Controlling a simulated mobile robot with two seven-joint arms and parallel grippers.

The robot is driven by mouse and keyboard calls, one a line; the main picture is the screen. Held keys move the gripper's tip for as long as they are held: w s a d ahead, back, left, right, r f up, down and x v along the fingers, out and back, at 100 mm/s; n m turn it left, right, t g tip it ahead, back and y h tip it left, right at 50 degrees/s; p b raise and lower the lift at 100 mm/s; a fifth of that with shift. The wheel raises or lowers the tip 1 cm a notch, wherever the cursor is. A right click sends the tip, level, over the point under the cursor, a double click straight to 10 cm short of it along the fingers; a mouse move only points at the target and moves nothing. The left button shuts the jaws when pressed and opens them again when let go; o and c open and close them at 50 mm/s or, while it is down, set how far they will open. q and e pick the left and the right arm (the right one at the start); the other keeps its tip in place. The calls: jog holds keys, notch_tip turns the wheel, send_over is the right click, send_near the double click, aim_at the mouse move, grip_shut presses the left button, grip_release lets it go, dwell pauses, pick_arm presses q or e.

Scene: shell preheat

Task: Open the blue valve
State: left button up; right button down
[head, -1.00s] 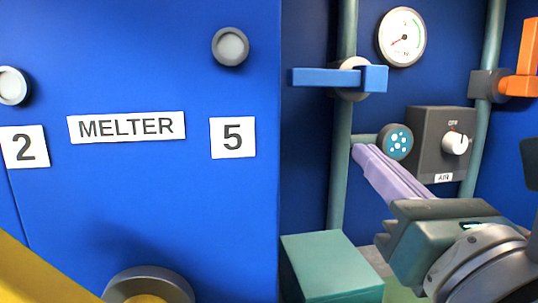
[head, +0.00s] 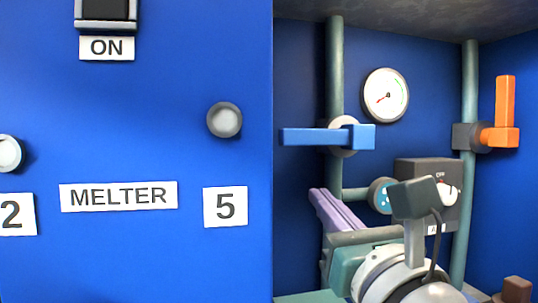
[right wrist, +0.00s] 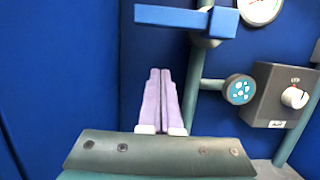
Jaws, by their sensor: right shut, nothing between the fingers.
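The blue valve handle (head: 327,136) lies horizontal across the vertical green pipe (head: 335,75), on a pale round hub. It also shows at the top of the right wrist view (right wrist: 186,19). My right gripper (head: 318,193) has its lilac fingers together with nothing between them. In the head view it is below the handle's left part, apart from it. In the right wrist view the fingertips (right wrist: 160,72) point up toward the handle, with a gap between. My left gripper is not in view.
A gauge (head: 386,95) sits right of the pipe. An orange valve handle (head: 504,115) stands upright on the right pipe. A grey AIR box with a knob (head: 447,190) and a teal round fitting (head: 380,195) are behind my right arm. The blue MELTER panel (head: 120,250) fills the left.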

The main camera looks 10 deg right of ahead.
aim_at(327, 137)
pick_arm(q)
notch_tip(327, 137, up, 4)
jog(key=p, duration=0.3)
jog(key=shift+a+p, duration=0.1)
jog(key=shift+p, duration=0.3)
pick_arm(e)
jog(key=w+r, duration=0.2)
jog(key=r, duration=0.1)
jog(key=w+r, duration=0.1)
jog(key=shift+r, duration=0.35)
jog(key=shift+a+r, duration=0.1)
jog(key=shift+r, duration=0.05)
